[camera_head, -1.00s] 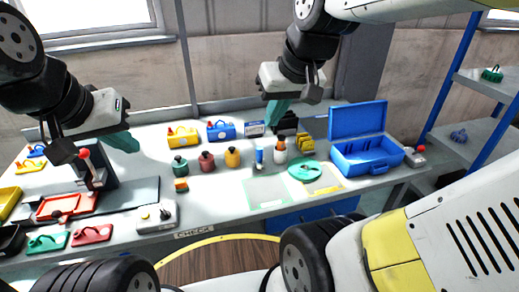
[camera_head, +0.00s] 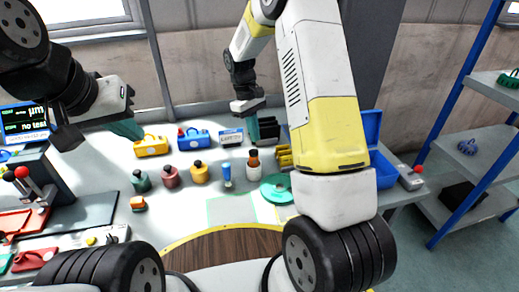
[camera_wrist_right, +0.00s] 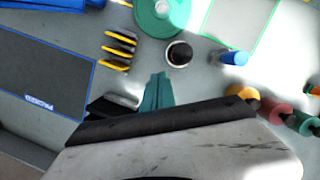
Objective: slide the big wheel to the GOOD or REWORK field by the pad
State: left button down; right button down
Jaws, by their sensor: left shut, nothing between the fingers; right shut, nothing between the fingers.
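The big wheel, a flat green disc (camera_head: 274,189), lies on the bench at the right edge of the green-outlined field (camera_head: 232,209). In the right wrist view the wheel (camera_wrist_right: 160,14) is cut off at the top, beside the green-outlined field (camera_wrist_right: 236,22). The yellow field (camera_head: 288,213) is mostly hidden by my right arm. My right gripper (camera_head: 253,132) is shut and empty, behind the wheel; its teal fingers also show in the right wrist view (camera_wrist_right: 158,92). My left gripper (camera_head: 128,130) is shut and empty at the left. A display (camera_head: 25,122) reads "no test".
A white bottle with a brown cap (camera_head: 253,167) and a blue one (camera_head: 226,175) stand close to the wheel. A yellow rack (camera_wrist_right: 118,50) is near my right gripper. A blue toolbox (camera_head: 384,170) is partly hidden by my right arm. Several coloured weights (camera_head: 171,177) stand left.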

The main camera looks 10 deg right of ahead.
jog(key=x, duration=1.1)
jog(key=shift+s+d+r, duration=0.15)
jog(key=shift+s+d, duration=0.65)
jog(key=shift+s, duration=0.3)
jog(key=shift+s+d, duration=0.3)
jog(key=shift+s, duration=0.1)
